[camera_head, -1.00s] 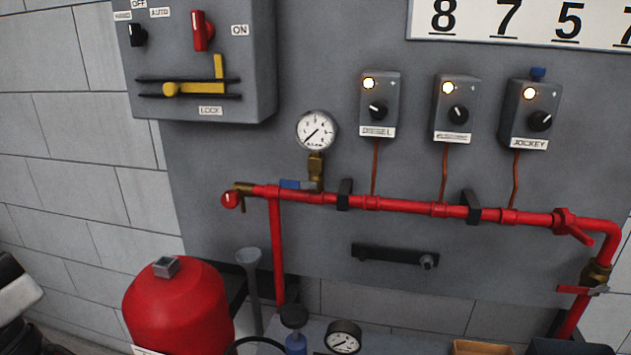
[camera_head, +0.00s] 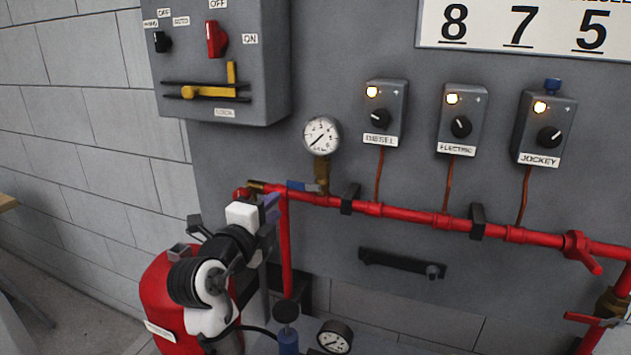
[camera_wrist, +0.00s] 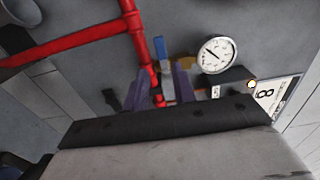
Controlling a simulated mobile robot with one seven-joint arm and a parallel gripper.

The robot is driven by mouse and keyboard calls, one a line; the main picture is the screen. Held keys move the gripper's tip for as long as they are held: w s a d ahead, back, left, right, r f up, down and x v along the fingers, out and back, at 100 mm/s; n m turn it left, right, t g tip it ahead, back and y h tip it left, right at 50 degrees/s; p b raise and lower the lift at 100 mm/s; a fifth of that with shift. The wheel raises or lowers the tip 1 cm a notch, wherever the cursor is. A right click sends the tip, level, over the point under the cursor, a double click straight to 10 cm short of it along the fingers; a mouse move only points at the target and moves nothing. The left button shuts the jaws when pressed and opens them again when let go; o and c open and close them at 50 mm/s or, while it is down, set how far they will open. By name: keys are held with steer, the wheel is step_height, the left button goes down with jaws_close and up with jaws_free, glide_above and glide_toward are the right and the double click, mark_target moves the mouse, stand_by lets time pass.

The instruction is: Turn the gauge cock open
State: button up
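The gauge cock (camera_head: 321,176) is a brass fitting under the round white pressure gauge (camera_head: 322,135). Its blue lever (camera_head: 299,186) lies sideways, roughly along the red pipe, pointing left. In the wrist view the blue lever (camera_wrist: 160,48) shows beyond my fingers, with the gauge (camera_wrist: 216,54) to its right. My gripper (camera_head: 270,207) is just left of and below the lever in the head view. Its two purple fingers (camera_wrist: 160,88) stand apart in the wrist view, with part of the red pipe visible between them. I see no contact with the lever.
The red horizontal pipe (camera_head: 398,211) runs across the panel, with a vertical red pipe (camera_head: 286,250) close to my gripper. A red tank (camera_head: 160,300) stands below my arm. A grey switch box (camera_head: 255,75) hangs above. The panel right of the gauge holds three small control boxes.

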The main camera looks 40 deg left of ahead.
mark_target(294, 186)
steer(key=p+x, duration=0.4)
steer(key=x, duration=0.9)
steer(key=shift+a, duration=0.15)
jaws_close()
